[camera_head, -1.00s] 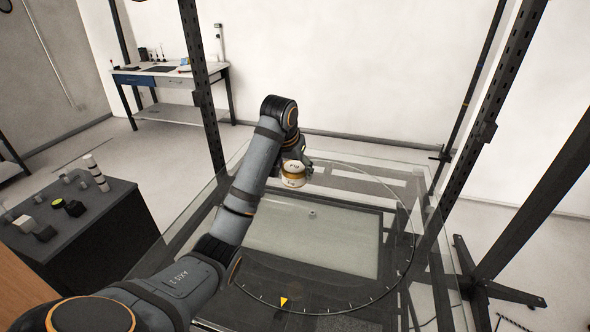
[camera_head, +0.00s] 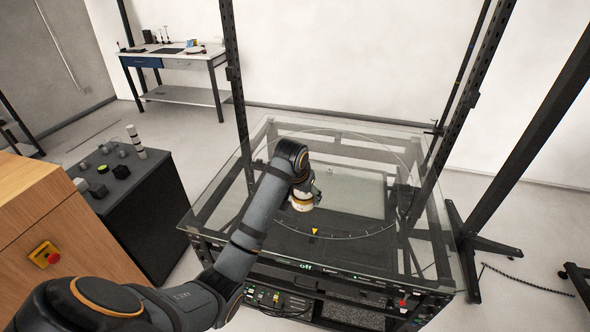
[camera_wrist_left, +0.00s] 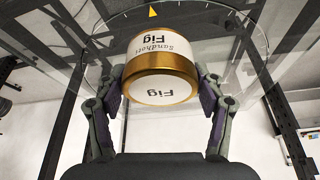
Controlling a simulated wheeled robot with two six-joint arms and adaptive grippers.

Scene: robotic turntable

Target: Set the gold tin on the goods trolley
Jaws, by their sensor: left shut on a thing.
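The gold tin (camera_head: 303,201) has a white label and gold rims. In the left wrist view the tin (camera_wrist_left: 160,87) sits between both fingers, its label reading "Fig" upside down. My left gripper (camera_head: 307,192) is shut on it and holds it over the glass turntable; the head view does not clearly show a gap beneath. In the left wrist view the fingers of my left gripper (camera_wrist_left: 161,95) press on its two sides. My right gripper is not in view. I cannot make out a goods trolley in these frames.
The glass-topped turntable (camera_head: 210,205) with dark posts fills the middle. A dark control console (camera_head: 150,200) and a wooden cabinet (camera_head: 30,215) with a red button stand at left. A workbench (camera_head: 175,60) is against the back wall. Floor is open at back left.

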